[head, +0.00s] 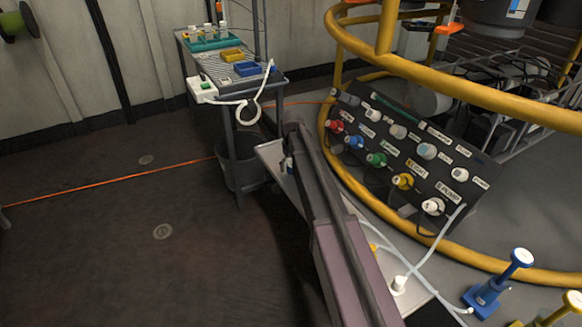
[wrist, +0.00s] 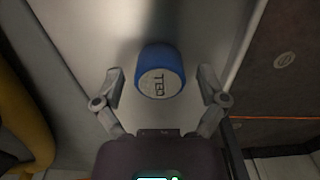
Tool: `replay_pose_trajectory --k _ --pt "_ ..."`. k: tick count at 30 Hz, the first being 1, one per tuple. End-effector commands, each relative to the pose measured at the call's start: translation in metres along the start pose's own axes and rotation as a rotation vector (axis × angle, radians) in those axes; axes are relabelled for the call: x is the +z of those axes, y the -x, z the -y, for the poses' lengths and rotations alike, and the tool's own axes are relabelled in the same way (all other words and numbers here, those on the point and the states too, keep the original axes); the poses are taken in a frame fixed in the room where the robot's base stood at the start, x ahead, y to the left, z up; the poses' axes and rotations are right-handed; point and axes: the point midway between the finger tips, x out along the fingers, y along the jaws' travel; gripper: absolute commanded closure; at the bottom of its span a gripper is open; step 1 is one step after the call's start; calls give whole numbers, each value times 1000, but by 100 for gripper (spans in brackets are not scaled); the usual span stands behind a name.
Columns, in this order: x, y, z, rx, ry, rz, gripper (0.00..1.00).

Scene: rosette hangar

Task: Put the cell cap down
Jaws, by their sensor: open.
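A round blue cap with a pale, lettered face, likely the cell cap (wrist: 160,63), sits on a light grey shelf (wrist: 90,28) in the wrist view. My gripper (wrist: 161,80) is open, with one finger on each side of the cap. Gaps show between the fingers and the cap, so it is not gripped. In the head view my arm hides most of this spot. Only a small blue bit shows beside the arm's far end, over the narrow grey shelf (head: 272,153).
A yellow railing (head: 335,150) curves close along the shelf's right. Inside it stands a dark panel of labelled plugs (head: 405,150). A cart (head: 215,68) with trays and a dark bin (head: 240,160) stand beyond. White hoses and a blue plunger-like device (head: 490,290) lie front right. The left floor is open.

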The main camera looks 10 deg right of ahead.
Motion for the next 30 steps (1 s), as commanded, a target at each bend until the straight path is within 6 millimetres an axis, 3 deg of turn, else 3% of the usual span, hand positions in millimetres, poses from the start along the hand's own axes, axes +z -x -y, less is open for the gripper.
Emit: replay_pose_trajectory --k 14,30 --pt "0 12 0 0 0 0 8" --pt "0 55 1 0 1 0 8"
